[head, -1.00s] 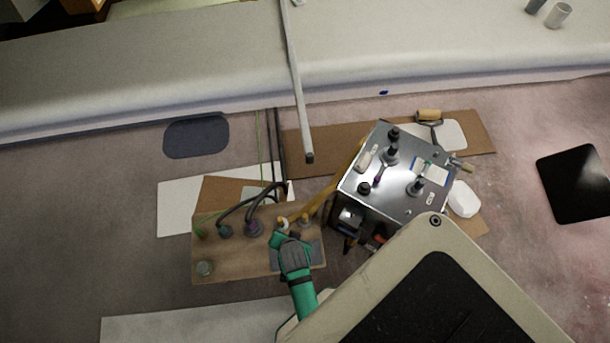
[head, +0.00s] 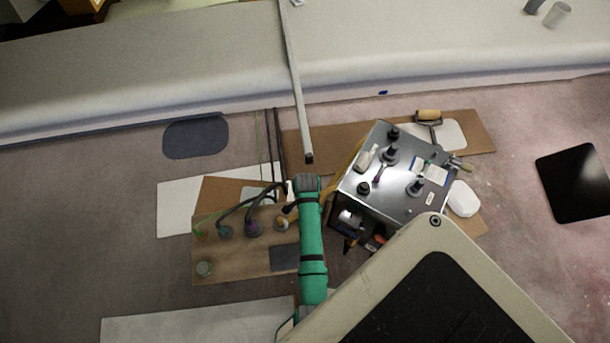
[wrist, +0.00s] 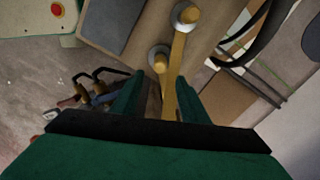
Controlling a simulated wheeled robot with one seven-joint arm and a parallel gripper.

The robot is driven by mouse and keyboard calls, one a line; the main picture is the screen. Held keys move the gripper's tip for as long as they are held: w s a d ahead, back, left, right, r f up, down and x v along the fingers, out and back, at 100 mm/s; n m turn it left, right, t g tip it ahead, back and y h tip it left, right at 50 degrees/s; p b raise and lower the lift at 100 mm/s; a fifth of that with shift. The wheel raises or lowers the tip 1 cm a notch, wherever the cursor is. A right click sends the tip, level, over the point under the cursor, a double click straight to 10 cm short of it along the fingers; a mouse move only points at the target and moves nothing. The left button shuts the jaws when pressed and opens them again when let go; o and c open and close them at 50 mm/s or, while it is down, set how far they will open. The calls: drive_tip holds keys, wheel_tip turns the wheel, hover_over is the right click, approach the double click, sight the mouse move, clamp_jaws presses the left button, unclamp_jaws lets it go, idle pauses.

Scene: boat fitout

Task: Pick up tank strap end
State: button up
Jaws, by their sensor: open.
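A long pale grey strap (head: 297,85) runs down over the light ledge in the head view. Its dark-tipped lower end (head: 309,157) lies just left of the metal tank (head: 390,180). My gripper (head: 307,184) is just below that end in the picture; whether they touch cannot be told. The head view hides its fingers. I cannot make out the strap end in the wrist view.
A wooden board (head: 235,262) with hose fittings lies left of my arm. Dark cables (head: 279,150) run close to the strap's left. Tools (wrist: 98,88) lie on the floor below the tank. A black panel (head: 573,183) lies far right.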

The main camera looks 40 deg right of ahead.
drive_tip(key=shift+a+f, duration=0.15)
drive_tip(key=shift+f, duration=1.45)
drive_tip(key=shift+a+f, duration=0.15)
drive_tip(key=shift+f, duration=1.45)
drive_tip(key=shift+c, duration=0.3)
drive_tip(key=shift+s, duration=0.1)
clamp_jaws()
